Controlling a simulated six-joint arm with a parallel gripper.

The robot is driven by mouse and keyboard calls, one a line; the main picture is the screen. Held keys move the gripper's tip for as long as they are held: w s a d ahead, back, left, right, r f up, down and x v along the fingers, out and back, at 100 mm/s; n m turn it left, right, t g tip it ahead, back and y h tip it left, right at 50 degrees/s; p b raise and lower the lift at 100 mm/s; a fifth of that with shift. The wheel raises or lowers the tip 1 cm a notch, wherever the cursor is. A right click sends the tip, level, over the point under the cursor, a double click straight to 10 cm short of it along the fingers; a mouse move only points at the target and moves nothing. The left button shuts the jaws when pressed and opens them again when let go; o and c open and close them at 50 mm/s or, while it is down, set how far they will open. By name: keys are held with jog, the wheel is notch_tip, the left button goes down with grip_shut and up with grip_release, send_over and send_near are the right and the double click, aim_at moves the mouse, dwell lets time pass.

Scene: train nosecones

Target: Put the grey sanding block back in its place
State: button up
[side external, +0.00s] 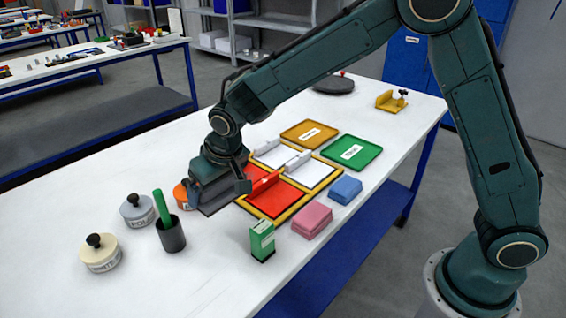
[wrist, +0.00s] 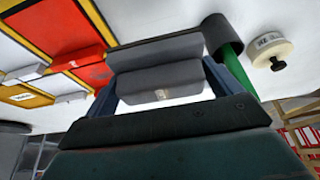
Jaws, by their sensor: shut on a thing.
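My gripper (side external: 220,188) is shut on the grey sanding block (side external: 212,197), above the table beside the left end of the yellow-framed board (side external: 293,215). In the wrist view the grey block (wrist: 160,82) sits between the two fingers. The pink block (side external: 312,222) and the blue block (side external: 345,190) lie side by side in front of the board. The gripper hides part of the board's left side, and I cannot tell which spot is the grey block's place.
A dark cup (side external: 171,237) with a green stick stands near the lidded pots (side external: 100,254) at the left. A green upright box (side external: 262,241) stands near the front edge. Orange (side external: 310,133) and green (side external: 351,152) trays lie behind the board. The table's far left is clear.

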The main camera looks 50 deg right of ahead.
aim_at(226, 199)
jog(key=shift+f, duration=4.8)
jog(key=shift+f, duration=0.15)
jog(key=o, duration=0.7)
jog(key=v, duration=1.1)
jog(key=shift+r, duration=0.4)
jog(key=shift+s+r, duration=0.15)
jog(key=shift+r, duration=0.1)
